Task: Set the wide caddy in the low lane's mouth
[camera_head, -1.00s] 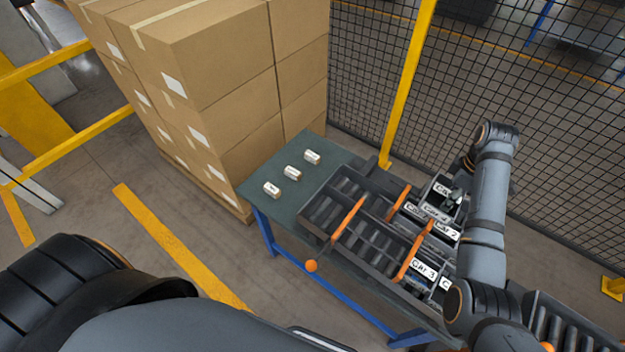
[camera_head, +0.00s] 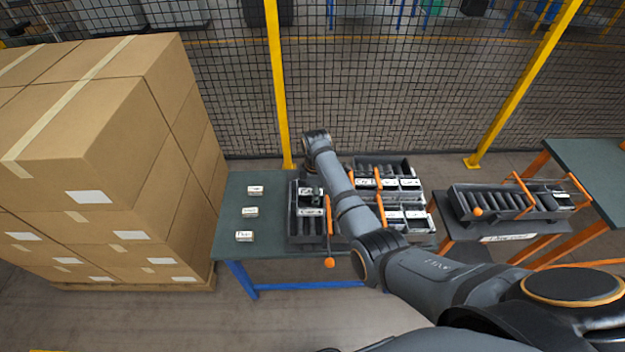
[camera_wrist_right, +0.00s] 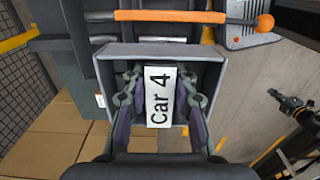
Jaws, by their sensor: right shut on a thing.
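In the right wrist view my right gripper (camera_wrist_right: 160,105) is shut on the upright tab, lettered "Car 4", of a grey open caddy (camera_wrist_right: 108,70). The caddy is beside an orange bar with a ball end (camera_wrist_right: 190,16). In the head view my right gripper (camera_head: 313,196) is low over the left end of the lane trays (camera_head: 370,162) on the green table (camera_head: 262,208). The held caddy is small there and partly covered by the gripper. I cannot tell whether it touches the rollers under it. My left gripper is out of view.
Several labelled caddies (camera_head: 410,184) stand in the lanes right of an orange bar. Three small white blocks (camera_head: 250,212) lie on the table's left side. Stacked cartons (camera_head: 95,130) stand left, mesh fence behind. Another roller lane (camera_head: 480,204) is at the right.

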